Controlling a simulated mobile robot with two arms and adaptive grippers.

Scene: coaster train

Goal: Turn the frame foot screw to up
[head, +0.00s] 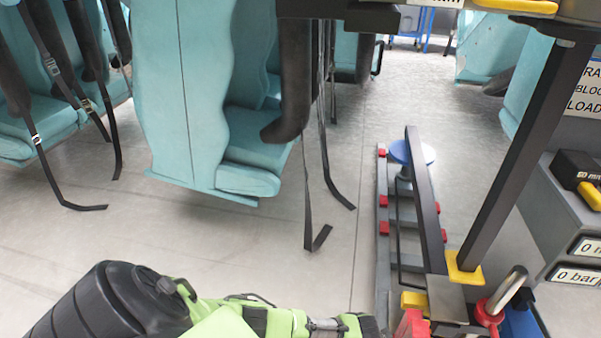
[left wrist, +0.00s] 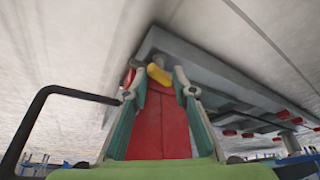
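My left gripper (left wrist: 157,78) is in the left wrist view, its two fingers standing apart on either side of a red block (left wrist: 160,125). In the head view my green left arm comes in along the bottom edge and ends near a red piece (head: 411,324) at the near end of a grey rail frame (head: 382,250). A blue disc (head: 411,152) on a grey stem stands at the frame's far end. I cannot tell which part is the foot screw. My right gripper is not in view.
A dark post (head: 515,150) rises from a yellow foot (head: 465,267) beside the frame. A red knob (head: 488,314) and metal loop (head: 508,290) are near a grey cabinet (head: 565,235). Teal seats (head: 190,100) with hanging straps stand left. Floor between is clear.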

